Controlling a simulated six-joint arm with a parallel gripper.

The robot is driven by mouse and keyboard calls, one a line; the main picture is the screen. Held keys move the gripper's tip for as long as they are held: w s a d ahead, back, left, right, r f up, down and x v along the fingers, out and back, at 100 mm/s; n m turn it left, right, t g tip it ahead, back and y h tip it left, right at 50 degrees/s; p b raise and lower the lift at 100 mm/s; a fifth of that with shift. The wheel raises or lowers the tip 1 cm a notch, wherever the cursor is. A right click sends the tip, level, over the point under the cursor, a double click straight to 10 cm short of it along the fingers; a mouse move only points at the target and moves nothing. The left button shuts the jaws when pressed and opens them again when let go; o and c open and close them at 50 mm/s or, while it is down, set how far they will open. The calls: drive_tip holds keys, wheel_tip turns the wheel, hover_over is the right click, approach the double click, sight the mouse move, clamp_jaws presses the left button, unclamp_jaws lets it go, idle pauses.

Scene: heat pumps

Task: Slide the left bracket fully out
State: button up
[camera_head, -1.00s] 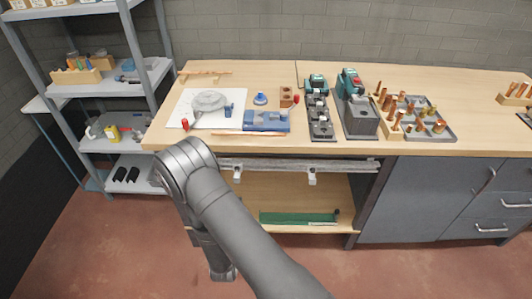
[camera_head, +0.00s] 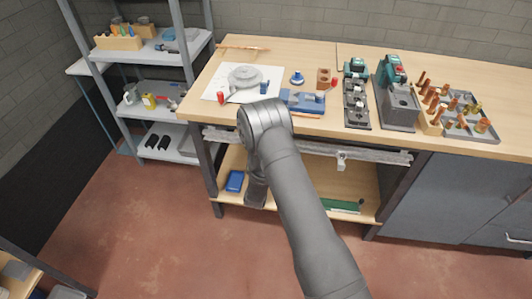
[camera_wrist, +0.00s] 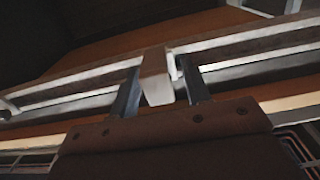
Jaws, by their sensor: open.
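A pale bracket (camera_wrist: 156,78) hangs on the metal rail in the wrist view, between my gripper's two dark fingers (camera_wrist: 160,88). The fingers stand apart, one on each side of it; a small gap shows at the right finger, and contact on the left is unclear. In the head view, my arm covers the left bracket and my fingertips are hidden below the bench front. The right bracket (camera_head: 341,160) shows as a small white piece hanging on the grey rail (camera_head: 382,157) under the benchtop.
The workbench top (camera_head: 310,133) stands above the rail. A lower shelf below holds a blue box (camera_head: 235,181) and a green item (camera_head: 345,206). A grey shelving unit (camera_head: 184,87) stands at the left. The red floor in front is clear.

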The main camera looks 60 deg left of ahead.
clamp_jaws()
drive_tip(key=shift+a, duration=0.1)
drive_tip(key=s+a, duration=1.5)
drive_tip(key=s, duration=0.1)
drive_tip(key=shift+a, duration=0.4)
drive_tip(key=shift+s+r, duration=0.1)
drive_tip(key=shift+c, duration=1)
unclamp_jaws()
drive_tip(key=shift+a, duration=0.1)
drive_tip(key=shift+o, duration=1)
